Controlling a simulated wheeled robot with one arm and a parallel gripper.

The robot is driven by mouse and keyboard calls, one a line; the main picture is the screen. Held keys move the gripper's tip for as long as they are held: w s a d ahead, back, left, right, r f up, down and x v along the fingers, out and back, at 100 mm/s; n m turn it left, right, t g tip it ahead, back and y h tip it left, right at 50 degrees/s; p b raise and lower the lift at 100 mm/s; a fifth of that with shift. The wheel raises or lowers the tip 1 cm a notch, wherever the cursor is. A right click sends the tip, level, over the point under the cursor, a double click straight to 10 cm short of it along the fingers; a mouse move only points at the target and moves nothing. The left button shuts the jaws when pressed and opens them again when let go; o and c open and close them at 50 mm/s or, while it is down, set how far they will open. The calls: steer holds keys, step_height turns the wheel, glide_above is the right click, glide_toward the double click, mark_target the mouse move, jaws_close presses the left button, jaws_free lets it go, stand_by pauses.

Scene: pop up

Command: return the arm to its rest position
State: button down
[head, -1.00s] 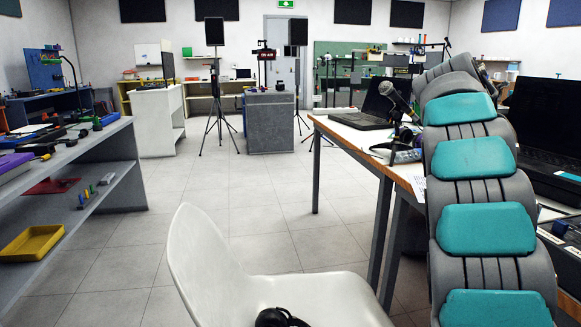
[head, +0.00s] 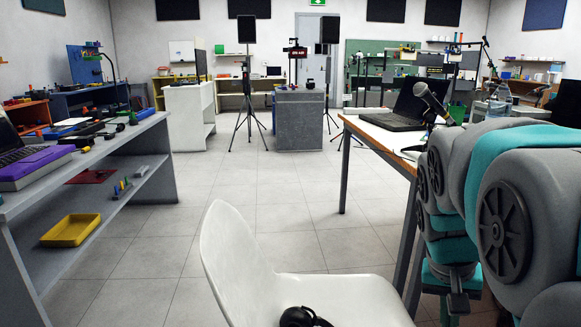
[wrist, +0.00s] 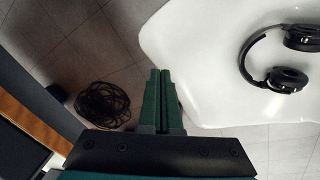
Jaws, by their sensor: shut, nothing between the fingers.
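My gripper (wrist: 160,75) shows in the wrist view with its two green fingers together and nothing between them. It points past the edge of the white chair (wrist: 190,50), over the grey floor. In the head view my arm (head: 505,210) is folded at the right edge, with grey joints and teal covers, beside the wooden-topped table (head: 375,140). Its lower part hangs down near the table's legs. Whether the fingers themselves show in the head view I cannot tell.
Black headphones (wrist: 285,78) lie on the chair seat. A coil of black cable (wrist: 103,104) lies on the floor. A laptop (head: 410,105) and a microphone (head: 432,100) are on the table near my arm. A grey shelf bench (head: 100,150) stands left; the middle floor is clear.

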steer(key=s+a+f+n+g+y, duration=0.1)
steer(key=s+a+f+n, duration=0.1)
steer(key=s+a+f, duration=0.3)
steer(key=s+a+f+n+y, duration=0.1)
steer(key=s+a+f+n, duration=0.2)
steer(key=s, duration=0.8)
steer(key=a+f, duration=0.2)
steer(key=a, duration=0.1)
steer(key=shift+s+a+g, duration=0.2)
steer(key=shift+g, duration=0.2)
steer(key=shift+d, duration=0.1)
